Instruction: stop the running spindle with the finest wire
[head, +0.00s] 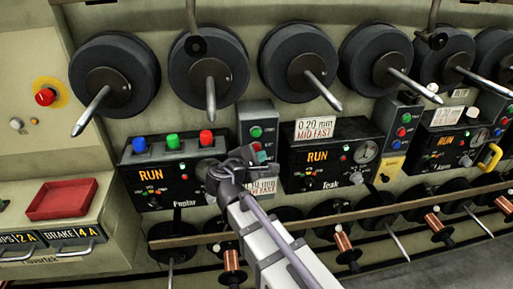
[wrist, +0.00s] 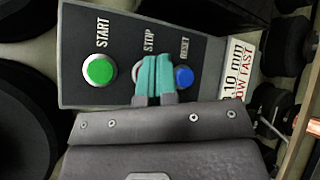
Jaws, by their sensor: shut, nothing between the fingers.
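A grey button box (head: 257,115) stands between the Poplar panel (head: 160,185) and the Teak panel (head: 318,165). In the wrist view the box (wrist: 125,30) has a green START button (wrist: 99,70), the word STOP and a blue RESET button (wrist: 184,78). My gripper (wrist: 156,72) is shut and empty, its teal fingertips over the STOP button, which is mostly hidden. I cannot tell whether they touch it. My gripper (head: 261,156) also covers the box's lower part in the head view. A partly hidden label (wrist: 237,75) beside the box reads ".10 mm" and "OW FAST".
The Poplar, Teak and right-hand panel (head: 440,150) all show RUN. Teak's label (head: 315,130) reads 0.20 mm MID FAST. Another button box (head: 402,120) stands right of Teak. Large dark spools (head: 115,65) with protruding spindles line the top; a rail (head: 400,208) runs below.

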